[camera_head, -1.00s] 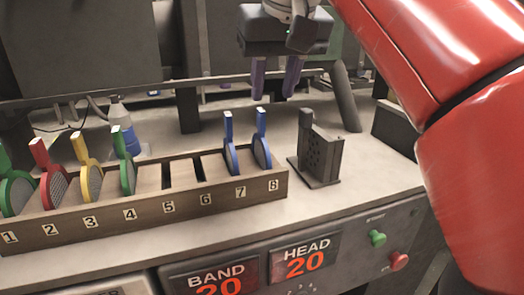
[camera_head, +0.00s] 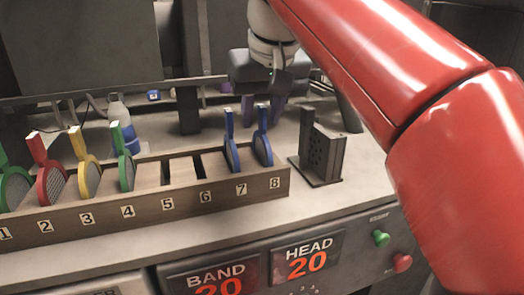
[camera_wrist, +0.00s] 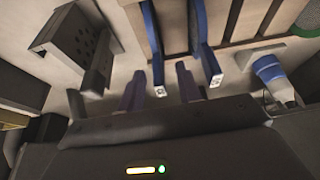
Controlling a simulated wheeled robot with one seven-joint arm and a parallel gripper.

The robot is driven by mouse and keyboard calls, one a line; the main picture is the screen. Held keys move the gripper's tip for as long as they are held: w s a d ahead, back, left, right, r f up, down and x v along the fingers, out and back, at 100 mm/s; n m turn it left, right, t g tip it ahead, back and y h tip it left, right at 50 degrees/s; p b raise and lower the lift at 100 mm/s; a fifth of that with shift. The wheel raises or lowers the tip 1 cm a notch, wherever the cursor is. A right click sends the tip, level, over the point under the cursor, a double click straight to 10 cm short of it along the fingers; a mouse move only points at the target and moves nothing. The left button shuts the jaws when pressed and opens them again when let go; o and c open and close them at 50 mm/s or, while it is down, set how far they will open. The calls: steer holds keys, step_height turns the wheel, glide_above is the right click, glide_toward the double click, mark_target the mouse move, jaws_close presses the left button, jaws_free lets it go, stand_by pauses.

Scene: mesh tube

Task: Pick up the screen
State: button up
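Two blue screens, round with upright handles, stand side by side in the wooden rack (camera_head: 150,206): one in slot 7 (camera_head: 231,140) and one in slot 8 (camera_head: 263,138). Their handles also show in the wrist view, slot 8's (camera_wrist: 153,45) left of slot 7's (camera_wrist: 205,45). In the wrist view my gripper (camera_wrist: 160,88) is open and empty. The slot 8 handle's end appears between the fingers, the slot 7 handle's just outside. I see no contact.
Green (camera_head: 126,160), yellow (camera_head: 86,165) and red (camera_head: 45,175) screens fill slots further left; slots 5 and 6 are empty. A dark perforated holder (camera_head: 320,152) stands right of the rack. A bottle (camera_head: 121,125) stands behind it.

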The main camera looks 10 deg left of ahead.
jaws_close()
